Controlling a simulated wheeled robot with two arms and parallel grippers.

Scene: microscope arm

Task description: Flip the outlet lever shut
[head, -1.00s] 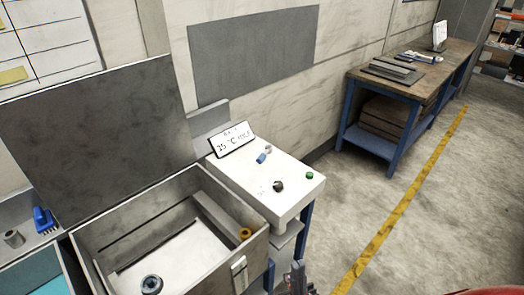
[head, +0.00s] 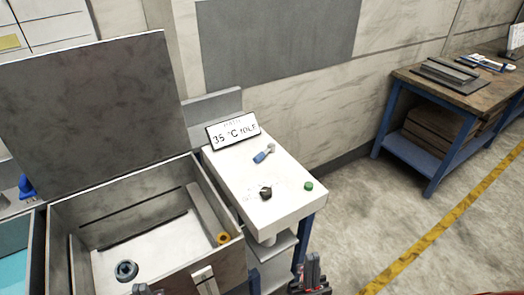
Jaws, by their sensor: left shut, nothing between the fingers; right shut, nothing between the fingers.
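A small lever with a blue handle and grey end (head: 264,154) lies on the white top of the bath unit (head: 240,172), just in front of its display. It looks like the outlet lever, but its exact position is too small to tell. A black knob (head: 265,193) and a green button (head: 308,186) are nearer the front edge. My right gripper (head: 312,262) is shut and empty, low at the bottom edge, below and in front of the unit. Only the tip of my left gripper (head: 143,289) shows at the bottom edge, by the open box; it is shut and empty.
A grey open box (head: 60,215) with its lid raised stands left of the unit, holding a dark ring (head: 126,271) and a brass ring (head: 222,238). A display (head: 233,131) stands at the unit's back. A blue-legged bench (head: 430,175) is at right, with clear floor between.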

